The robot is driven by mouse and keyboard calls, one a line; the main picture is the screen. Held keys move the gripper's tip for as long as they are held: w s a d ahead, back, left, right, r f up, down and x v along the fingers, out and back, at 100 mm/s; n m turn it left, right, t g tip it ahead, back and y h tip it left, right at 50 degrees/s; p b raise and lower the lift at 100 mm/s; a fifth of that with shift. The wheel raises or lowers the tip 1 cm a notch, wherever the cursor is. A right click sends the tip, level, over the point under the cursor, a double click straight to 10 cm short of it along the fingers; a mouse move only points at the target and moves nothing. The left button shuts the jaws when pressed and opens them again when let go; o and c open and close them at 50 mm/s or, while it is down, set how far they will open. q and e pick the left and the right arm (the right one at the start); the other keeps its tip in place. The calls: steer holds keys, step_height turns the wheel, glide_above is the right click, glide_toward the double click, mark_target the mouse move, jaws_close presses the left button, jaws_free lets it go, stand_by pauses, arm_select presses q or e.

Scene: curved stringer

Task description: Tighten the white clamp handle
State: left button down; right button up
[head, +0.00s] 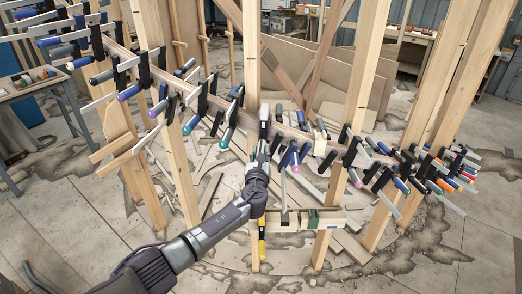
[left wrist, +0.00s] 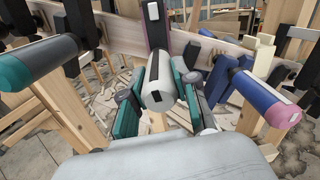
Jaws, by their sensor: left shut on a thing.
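The white clamp handle (left wrist: 158,88) is at the middle of the left wrist view, end toward the camera, below a dark clamp bar. My left gripper (left wrist: 160,104) has a finger on each side of it and is shut on it. In the head view my left gripper (head: 262,150) reaches up to the curved wooden stringer (head: 290,131) near the middle upright; it hides most of the handle there. My right gripper is not in view.
Many clamps with coloured handles crowd the stringer on both sides. Wooden uprights (head: 364,90) stand along it. A small wooden tray (head: 330,217) is fixed below, with a yellow-handled tool (head: 262,238) beside it. Wood scraps litter the floor behind. The front floor is mostly clear.

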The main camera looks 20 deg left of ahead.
arm_select(q)
steer(key=shift+m, duration=0.7)
steer(key=shift+p, duration=0.3)
steer(key=c, duration=0.9)
jaws_free()
steer(key=shift+o, duration=0.2)
steer(key=v, duration=1.2)
steer(key=shift+s, duration=0.15)
steer(key=shift+p+v, duration=0.35)
steer(key=shift+v, duration=0.4)
steer(key=shift+f, duration=0.1)
